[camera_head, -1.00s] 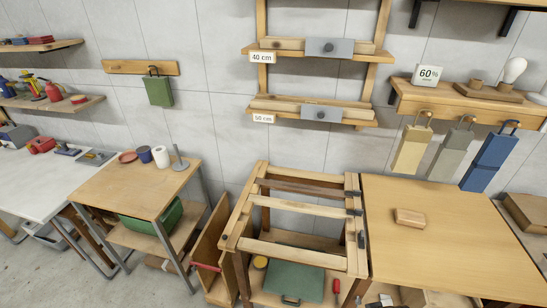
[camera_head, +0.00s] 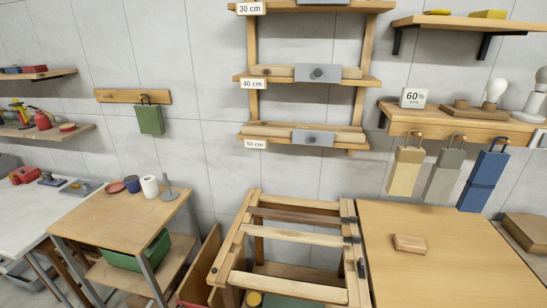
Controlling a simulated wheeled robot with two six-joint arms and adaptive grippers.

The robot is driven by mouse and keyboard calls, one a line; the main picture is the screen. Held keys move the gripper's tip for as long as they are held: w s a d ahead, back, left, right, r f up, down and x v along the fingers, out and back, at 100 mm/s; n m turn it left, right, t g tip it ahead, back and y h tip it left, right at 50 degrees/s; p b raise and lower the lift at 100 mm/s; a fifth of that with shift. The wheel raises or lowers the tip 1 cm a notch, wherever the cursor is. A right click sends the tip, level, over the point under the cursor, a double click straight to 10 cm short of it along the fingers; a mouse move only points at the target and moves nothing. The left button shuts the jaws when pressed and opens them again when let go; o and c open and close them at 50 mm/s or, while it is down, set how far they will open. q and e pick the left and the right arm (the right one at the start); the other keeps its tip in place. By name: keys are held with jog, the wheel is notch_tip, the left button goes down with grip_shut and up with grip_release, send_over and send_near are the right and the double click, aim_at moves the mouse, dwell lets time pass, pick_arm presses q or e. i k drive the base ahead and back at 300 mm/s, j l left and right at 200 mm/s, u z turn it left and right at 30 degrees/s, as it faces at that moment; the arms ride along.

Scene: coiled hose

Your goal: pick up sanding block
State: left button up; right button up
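The sanding block (camera_head: 410,243) is a small light-wood block lying flat on the wooden table (camera_head: 455,275) at the right. It sits toward the table's left side, with bare surface around it. Neither of my grippers shows in the head view, so nothing is seen touching the block.
A slatted wooden frame (camera_head: 290,240) with dark clamps stands directly left of the table. Tan, grey and blue bags (camera_head: 483,180) hang from the wall shelf behind it. A brown box (camera_head: 527,232) is at the far right. A smaller table (camera_head: 95,222) stands at the left.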

aim_at(402, 243)
jog(key=z, duration=1.3)
